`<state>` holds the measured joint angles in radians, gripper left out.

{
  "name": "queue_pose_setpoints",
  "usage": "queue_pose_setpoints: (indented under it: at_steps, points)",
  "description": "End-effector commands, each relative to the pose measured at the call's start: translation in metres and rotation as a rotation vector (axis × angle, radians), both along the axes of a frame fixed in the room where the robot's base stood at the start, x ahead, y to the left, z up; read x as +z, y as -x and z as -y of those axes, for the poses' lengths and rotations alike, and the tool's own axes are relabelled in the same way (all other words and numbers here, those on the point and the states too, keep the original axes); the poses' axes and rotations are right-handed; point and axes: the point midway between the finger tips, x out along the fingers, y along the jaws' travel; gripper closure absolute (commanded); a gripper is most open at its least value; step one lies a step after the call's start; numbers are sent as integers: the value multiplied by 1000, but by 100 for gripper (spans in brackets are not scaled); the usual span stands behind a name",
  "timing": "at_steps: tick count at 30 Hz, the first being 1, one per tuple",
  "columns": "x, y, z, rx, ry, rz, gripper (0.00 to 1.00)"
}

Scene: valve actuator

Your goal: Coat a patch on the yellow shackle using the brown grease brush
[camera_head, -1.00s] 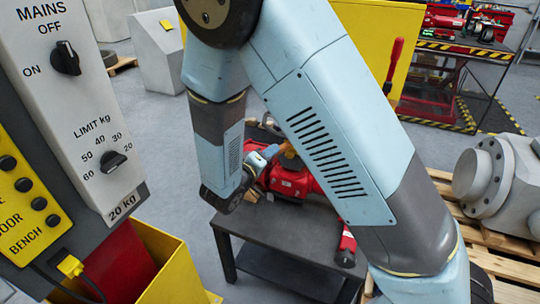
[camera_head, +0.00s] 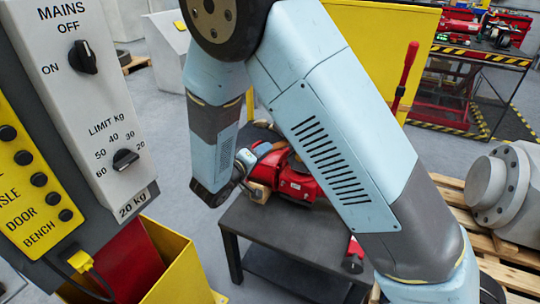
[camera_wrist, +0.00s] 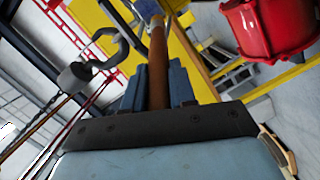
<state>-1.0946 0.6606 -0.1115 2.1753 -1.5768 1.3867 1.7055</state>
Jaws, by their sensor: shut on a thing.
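My gripper (camera_wrist: 157,88) is shut on the brown handle of the grease brush (camera_wrist: 158,65), which runs up and away between the blue fingers in the wrist view. The brush's far end is at the top edge, and its bristles are not clear. In the head view my gripper (camera_head: 245,163) is small, at the left of a red machine (camera_head: 294,184) on a dark table. I cannot make out a yellow shackle for certain in either view. A dark grey hook-like shape (camera_wrist: 122,48) shows left of the brush in the wrist view.
The dark table (camera_head: 275,228) stands between a yellow bin (camera_head: 185,275) and a wooden pallet (camera_head: 515,268) with a grey flanged part (camera_head: 492,190). A control panel (camera_head: 85,100) fills the left. My arm hides part of the table.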

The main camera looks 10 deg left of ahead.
Motion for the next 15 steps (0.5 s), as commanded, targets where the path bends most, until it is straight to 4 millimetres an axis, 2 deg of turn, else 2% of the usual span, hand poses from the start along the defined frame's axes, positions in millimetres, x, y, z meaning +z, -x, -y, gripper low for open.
queue_pose_setpoints:
  at_steps: [8, 15]
  points:
    - [1, -3, -6, 0, 1, 0, 100]
    - [1, 0, 4, 0, 0, 0, 100]
